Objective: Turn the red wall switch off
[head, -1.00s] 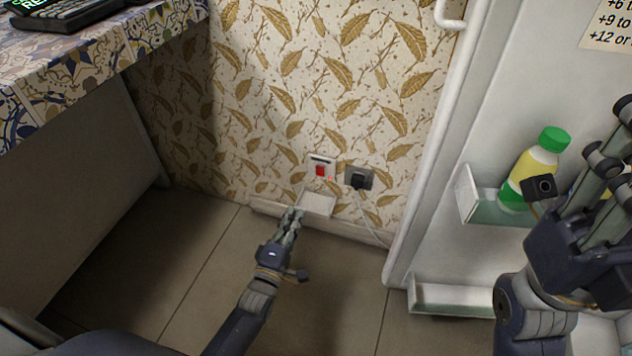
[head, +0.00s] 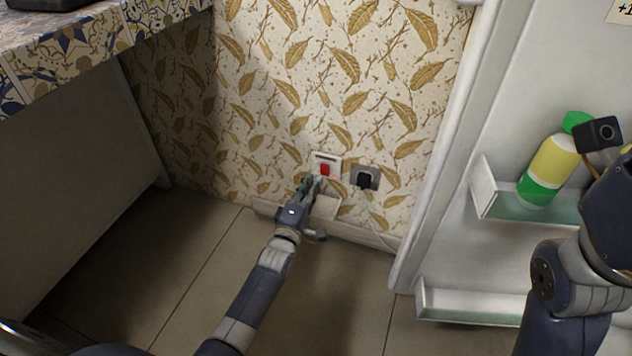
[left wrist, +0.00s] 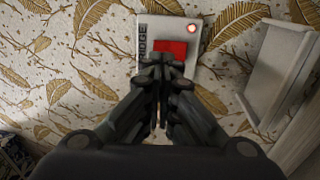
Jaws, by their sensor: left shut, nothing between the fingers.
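The red wall switch (head: 325,170) sits on a white plate low on the patterned wall. In the left wrist view the red rocker (left wrist: 171,48) shows above my fingertips, with a lit red lamp (left wrist: 191,30) beside it and dark lettering on the plate. My left gripper (head: 312,180) is shut and empty, its fingertips at the lower edge of the switch. In the left wrist view the shut fingers (left wrist: 163,60) cover the lower part of the plate. I cannot tell whether they touch it. My right arm is at the right edge of the head view; its fingers are out of frame.
A black plug in a grey socket (head: 365,178) is right of the switch, with a cable hanging down. A white box (head: 327,207) juts out below the switch. The open fridge door (head: 440,150) with a bottle (head: 548,170) stands at right. A tiled counter (head: 90,45) is at left.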

